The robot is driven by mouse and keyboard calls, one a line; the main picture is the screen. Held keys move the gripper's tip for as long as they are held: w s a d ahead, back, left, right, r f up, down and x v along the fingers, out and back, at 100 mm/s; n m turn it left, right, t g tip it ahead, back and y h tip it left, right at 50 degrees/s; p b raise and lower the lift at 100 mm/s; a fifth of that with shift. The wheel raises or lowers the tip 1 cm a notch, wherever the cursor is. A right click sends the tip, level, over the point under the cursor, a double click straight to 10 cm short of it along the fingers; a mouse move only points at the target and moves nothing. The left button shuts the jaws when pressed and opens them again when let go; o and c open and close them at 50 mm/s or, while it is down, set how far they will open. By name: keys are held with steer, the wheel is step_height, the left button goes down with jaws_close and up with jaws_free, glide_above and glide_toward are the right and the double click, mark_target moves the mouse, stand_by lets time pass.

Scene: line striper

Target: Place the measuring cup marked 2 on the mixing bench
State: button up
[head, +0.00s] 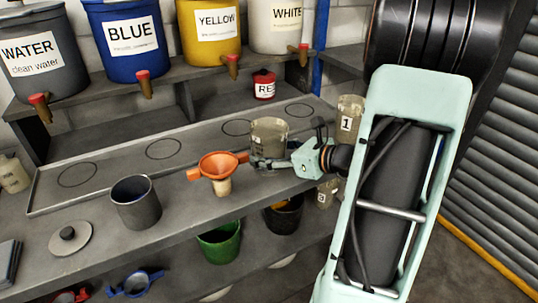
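A clear, brownish measuring cup (269,134) is upright between the fingers of my gripper (263,163), at the front edge of the long tray on the bench. The fingers reach round its lower part and appear shut on it. Its number is not readable, and whether its base touches the bench is hard to tell. Another measuring cup (350,112), marked 1, stands to the right behind my gripper. A smaller measuring cup (325,193) shows below my gripper, partly hidden by my arm; its mark is unclear. The mixing bench (90,207) is the grey surface across the middle.
An orange funnel (221,166) stands close left of my gripper. A dark grey pot (136,203) and a round lid (69,238) are further left. The tray (115,164) has several empty ring marks. Labelled buckets (124,38) with taps line the shelf; a red can (263,85) sits below.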

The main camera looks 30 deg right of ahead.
steer(key=shift+f, duration=0.15)
steer(key=o, duration=1.5)
steer(key=shift+o, duration=0.2)
steer(key=shift+r, duration=0.3)
steer(key=p+v, duration=0.1)
steer(key=v, duration=1.1)
steer(key=shift+f, duration=0.1)
